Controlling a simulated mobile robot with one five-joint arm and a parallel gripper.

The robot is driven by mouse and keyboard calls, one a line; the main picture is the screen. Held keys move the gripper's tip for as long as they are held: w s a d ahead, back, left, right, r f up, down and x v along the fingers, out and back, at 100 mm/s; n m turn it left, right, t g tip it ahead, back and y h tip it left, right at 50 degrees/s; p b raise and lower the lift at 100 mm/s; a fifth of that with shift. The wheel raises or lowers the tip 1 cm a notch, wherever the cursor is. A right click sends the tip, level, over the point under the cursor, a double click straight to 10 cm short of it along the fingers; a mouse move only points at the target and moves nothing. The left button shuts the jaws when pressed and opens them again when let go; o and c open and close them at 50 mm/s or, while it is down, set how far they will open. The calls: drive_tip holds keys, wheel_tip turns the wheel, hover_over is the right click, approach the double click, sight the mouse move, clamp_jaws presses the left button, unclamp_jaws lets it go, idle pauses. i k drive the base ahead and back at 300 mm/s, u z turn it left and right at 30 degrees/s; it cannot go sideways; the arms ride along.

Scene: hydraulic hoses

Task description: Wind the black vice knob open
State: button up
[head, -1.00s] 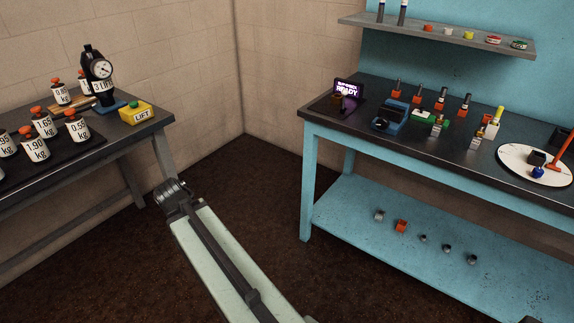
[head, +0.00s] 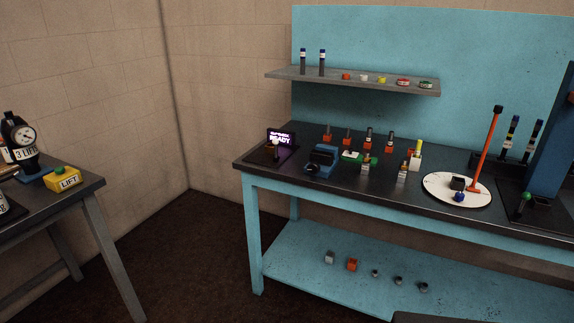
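A small blue vice (head: 322,161) sits on the dark top of the turquoise workbench, near its left end. A round black knob (head: 312,169) shows low on the vice's front side. The vice is small in the picture, so I cannot tell how far its jaws are apart. My gripper is not in view.
The workbench (head: 350,196) also bears a lit "READY" display (head: 281,138), several upright fittings, a white round plate (head: 432,187) and a tall orange lever (head: 487,150). A shelf (head: 350,80) hangs above. Dark floor lies between.

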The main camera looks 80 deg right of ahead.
sight(313, 167)
drive_tip(key=u, duration=0.2)
drive_tip(key=k, duration=2.15)
drive_tip(key=z, duration=0.7)
drive_tip(key=i, duration=1)
drive_tip(key=u, duration=0.05)
